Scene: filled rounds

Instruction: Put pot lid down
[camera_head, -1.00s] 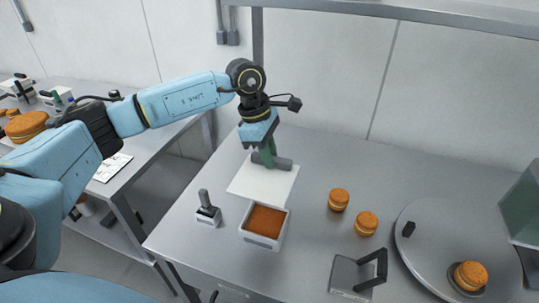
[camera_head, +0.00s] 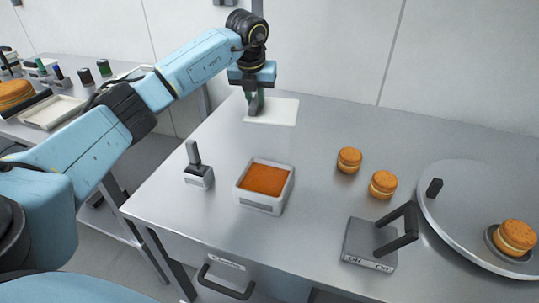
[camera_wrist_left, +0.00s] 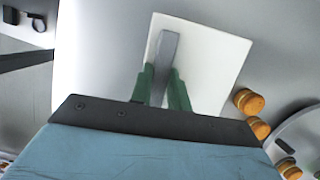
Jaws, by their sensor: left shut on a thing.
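The pot lid (camera_head: 282,110) is a flat white square plate with a grey handle. My left gripper (camera_head: 256,103) is shut on its handle, toward the back of the table; in the left wrist view the green fingers (camera_wrist_left: 165,88) clasp the grey handle (camera_wrist_left: 168,50) above the lid (camera_wrist_left: 205,62). I cannot tell for sure whether the lid touches the table. The square white pot (camera_head: 263,205) stands uncovered in front of the lid, with an orange-brown filling (camera_head: 266,180). My right gripper is not in view.
A small stamp-like tool (camera_head: 199,177) stands left of the pot. Two filled rounds (camera_head: 349,160) and (camera_head: 383,184) sit to its right. A grey press with a black handle (camera_head: 370,246) is at the front. A round grey plate (camera_head: 455,200) holds another round (camera_head: 515,237).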

